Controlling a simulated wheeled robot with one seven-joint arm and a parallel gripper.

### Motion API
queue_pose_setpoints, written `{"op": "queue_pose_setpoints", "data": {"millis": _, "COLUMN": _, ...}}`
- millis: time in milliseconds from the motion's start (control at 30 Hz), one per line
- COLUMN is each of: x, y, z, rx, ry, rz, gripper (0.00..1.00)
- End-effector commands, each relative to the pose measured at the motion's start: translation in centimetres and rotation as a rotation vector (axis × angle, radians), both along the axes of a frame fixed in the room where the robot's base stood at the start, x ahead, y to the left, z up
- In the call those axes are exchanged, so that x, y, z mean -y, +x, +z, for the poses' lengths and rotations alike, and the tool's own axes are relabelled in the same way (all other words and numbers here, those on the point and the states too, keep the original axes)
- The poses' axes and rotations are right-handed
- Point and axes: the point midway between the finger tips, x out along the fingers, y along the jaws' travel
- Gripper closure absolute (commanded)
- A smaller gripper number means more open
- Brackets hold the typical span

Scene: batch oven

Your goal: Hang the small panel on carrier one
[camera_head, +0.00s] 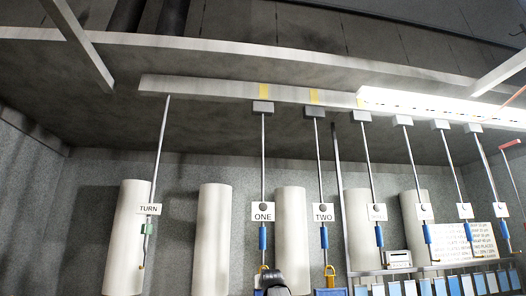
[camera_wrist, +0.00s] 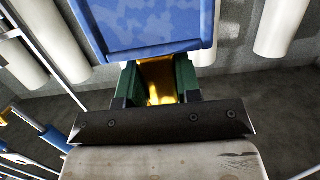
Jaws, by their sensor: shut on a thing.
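Carrier one (camera_head: 263,165) is a thin rod hanging from the overhead rail, with a white ONE plate (camera_head: 262,217) and a blue sleeve (camera_head: 262,238) below it. My gripper (camera_head: 272,281) is at the lower end of carrier one, low in the head view, and covers what lies behind it. In the wrist view its green fingers (camera_wrist: 158,82) are shut on a yellow hanger piece. A blue panel (camera_wrist: 150,22) sits just beyond the fingertips, joined to that yellow piece. Whether the hanger touches the rod's end is hidden.
Carrier two (camera_head: 319,165) hangs close at the right, with a yellow hanger (camera_head: 330,271) and blue panel (camera_head: 330,292) at its foot. More carriers hang farther right. The TURN rod (camera_head: 157,150) hangs at the left. Pale cylinders (camera_head: 213,235) line the wall behind.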

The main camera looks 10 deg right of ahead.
Motion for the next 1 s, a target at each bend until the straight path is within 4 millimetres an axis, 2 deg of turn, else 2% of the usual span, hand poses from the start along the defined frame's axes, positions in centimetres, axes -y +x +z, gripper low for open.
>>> {"op": "queue_pose_setpoints", "data": {"millis": 1000, "x": 0.00, "y": 0.00, "z": -0.84, "rx": 0.000, "ry": 0.000, "rz": 0.000, "gripper": 1.00}}
